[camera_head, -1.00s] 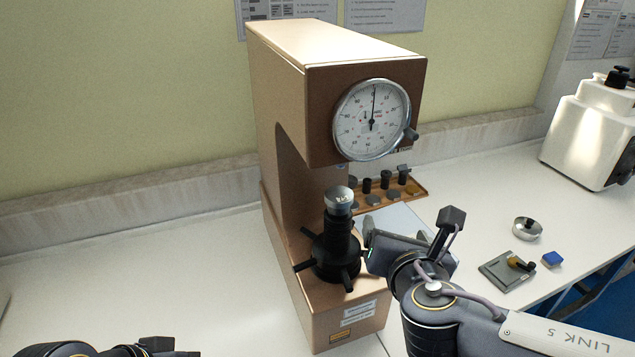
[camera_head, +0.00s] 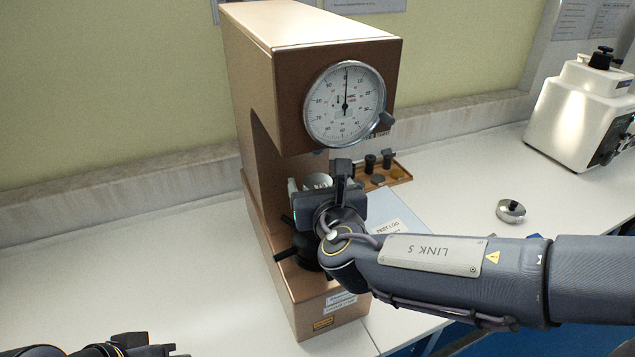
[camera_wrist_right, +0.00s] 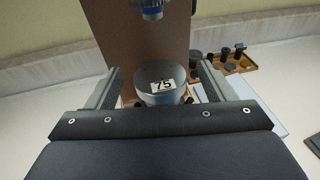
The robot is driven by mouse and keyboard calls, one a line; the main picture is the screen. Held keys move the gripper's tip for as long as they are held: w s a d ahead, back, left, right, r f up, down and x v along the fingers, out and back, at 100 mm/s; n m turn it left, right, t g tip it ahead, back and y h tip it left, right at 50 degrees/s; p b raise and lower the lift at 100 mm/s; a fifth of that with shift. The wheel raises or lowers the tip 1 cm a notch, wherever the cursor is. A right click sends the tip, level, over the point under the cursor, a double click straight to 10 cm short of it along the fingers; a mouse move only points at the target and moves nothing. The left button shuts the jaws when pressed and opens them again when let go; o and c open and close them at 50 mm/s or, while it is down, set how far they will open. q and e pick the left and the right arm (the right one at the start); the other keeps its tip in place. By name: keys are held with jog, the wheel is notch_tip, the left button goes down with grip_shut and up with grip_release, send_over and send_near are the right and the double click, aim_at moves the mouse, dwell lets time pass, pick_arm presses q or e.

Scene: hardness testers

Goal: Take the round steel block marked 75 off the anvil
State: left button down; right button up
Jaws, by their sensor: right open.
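The round steel block marked 75 (camera_head: 318,181) sits on top of the anvil post of the brown hardness tester (camera_head: 258,120). The right wrist view shows its label 75 on the block (camera_wrist_right: 160,76), with the indenter (camera_wrist_right: 148,8) above it. My right gripper (camera_wrist_right: 160,68) is open, with one finger on each side of the block and a visible gap at both sides. In the head view my right gripper (camera_head: 319,184) hides most of the anvil and part of the block. My left gripper (camera_head: 130,349) is at the bottom left corner, partly cut off; its jaws are unclear.
A round metal dish (camera_head: 511,211) and a white machine (camera_head: 575,120) are to the right. A paper log (camera_head: 400,226) lies beside the tester. The bench at left is clear.

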aim_at(319, 186)
jog(key=c, duration=1.2)
jog(key=shift+c, duration=0.3)
jog(key=shift+r, duration=0.15)
jog(key=shift+r, duration=0.2)
notch_tip(319, 186, up, 3)
jog(key=shift+p, duration=0.3)
jog(key=f+v, duration=0.3)
jog(key=v, duration=1.4)
jog(key=shift+s+d+b, duration=0.15)
jog(key=shift+s+b, duration=0.25)
jog(key=shift+s, duration=0.3)
